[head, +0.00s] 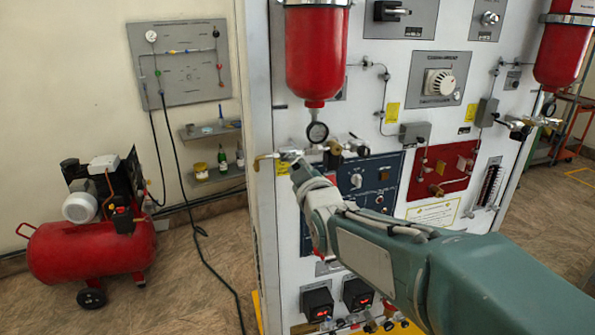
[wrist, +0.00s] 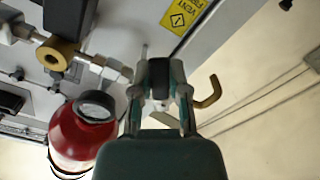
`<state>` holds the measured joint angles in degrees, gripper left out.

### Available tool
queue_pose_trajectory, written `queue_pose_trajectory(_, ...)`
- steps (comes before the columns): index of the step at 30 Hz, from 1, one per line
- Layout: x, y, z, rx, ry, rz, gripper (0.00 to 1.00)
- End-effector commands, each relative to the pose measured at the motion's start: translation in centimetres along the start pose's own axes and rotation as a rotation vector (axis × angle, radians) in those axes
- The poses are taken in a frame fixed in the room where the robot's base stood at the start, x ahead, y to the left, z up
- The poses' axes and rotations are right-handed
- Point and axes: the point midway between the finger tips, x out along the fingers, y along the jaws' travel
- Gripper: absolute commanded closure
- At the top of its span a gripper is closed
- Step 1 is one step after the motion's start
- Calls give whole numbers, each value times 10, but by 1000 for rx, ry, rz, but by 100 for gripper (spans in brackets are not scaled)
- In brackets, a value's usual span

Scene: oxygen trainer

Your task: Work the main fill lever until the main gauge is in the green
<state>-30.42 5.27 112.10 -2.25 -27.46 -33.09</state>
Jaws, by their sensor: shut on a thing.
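My gripper (head: 292,160) is at the pipework below the left red cylinder, at the panel's left edge. In the wrist view its fingers (wrist: 160,82) are closed around a small dark piece in the valve line, which I take to be the main fill lever; the fingers hide most of it, so its angle is unclear. The main gauge (head: 317,132) hangs under the red cylinder, just right of and above my gripper. It also shows in the wrist view (wrist: 97,106), seen at a steep slant. Its needle and green zone are too small to read.
A brass hooked pipe end (wrist: 209,92) sticks out beside my fingers. A brass fitting (wrist: 58,54) sits on the line to the left. The red cylinder (head: 317,55) hangs above.

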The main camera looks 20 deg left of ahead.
Motion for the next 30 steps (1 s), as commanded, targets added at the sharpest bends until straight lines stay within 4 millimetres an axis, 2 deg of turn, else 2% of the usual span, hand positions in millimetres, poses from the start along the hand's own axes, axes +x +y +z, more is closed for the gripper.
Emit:
queue_pose_trajectory(14, -1, -2, -1, -20, 1, -5, 100)
queue_pose_trajectory(15, -1, -2, -1, -19, 1, -5, 66)
queue_pose_trajectory(17, -1, -2, -1, -19, 1, -5, 43)
queue_pose_trajectory(30, -4, 1, 0, -16, 0, -2, 43)
